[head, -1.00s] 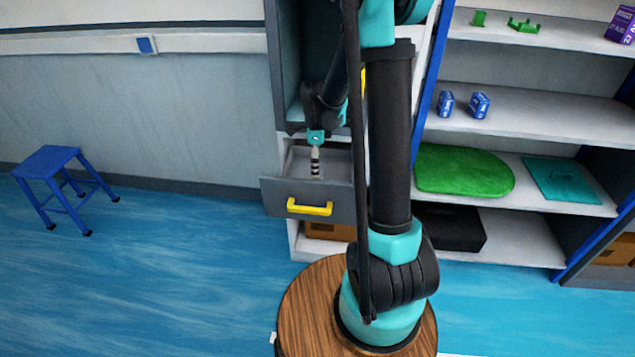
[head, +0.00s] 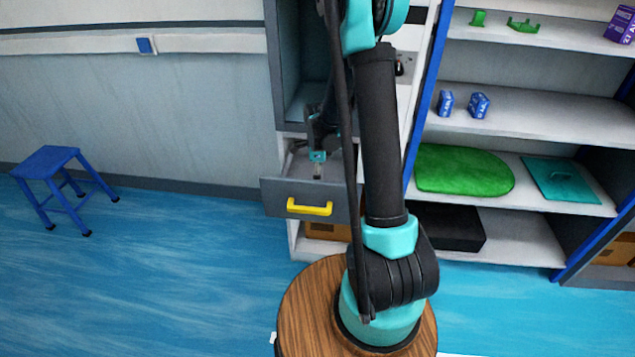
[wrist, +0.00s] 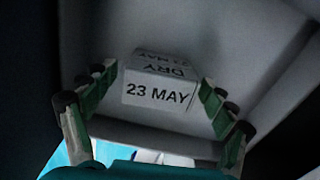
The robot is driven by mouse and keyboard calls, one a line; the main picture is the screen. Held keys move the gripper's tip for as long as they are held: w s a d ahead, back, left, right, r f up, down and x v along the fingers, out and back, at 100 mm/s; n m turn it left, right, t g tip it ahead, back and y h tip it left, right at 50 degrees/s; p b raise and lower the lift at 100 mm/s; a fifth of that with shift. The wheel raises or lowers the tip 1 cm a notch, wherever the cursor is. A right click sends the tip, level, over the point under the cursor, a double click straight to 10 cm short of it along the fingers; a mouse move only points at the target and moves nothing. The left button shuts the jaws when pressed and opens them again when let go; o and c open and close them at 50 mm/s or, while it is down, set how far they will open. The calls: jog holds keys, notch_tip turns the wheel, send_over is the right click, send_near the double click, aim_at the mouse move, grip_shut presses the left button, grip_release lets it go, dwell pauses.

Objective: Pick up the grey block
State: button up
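The grey block (wrist: 158,93) sits inside the drawer and is marked "23 MAY" on its near face and "DRY" on its top. My gripper (wrist: 158,80) is open, with one green-padded finger on each side of the block and small gaps showing. In the head view my gripper (head: 318,172) reaches down into the open grey drawer (head: 277,194) with the yellow handle (head: 309,207). The block cannot be made out clearly there.
The drawer's walls surround my gripper closely. Shelves to the right hold a green mat (head: 463,170), a teal board (head: 562,180) and blue boxes (head: 479,105). A blue stool (head: 50,160) stands at the left on open floor.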

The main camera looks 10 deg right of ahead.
jog(key=c, duration=1.3)
jog(key=shift+c, duration=0.2)
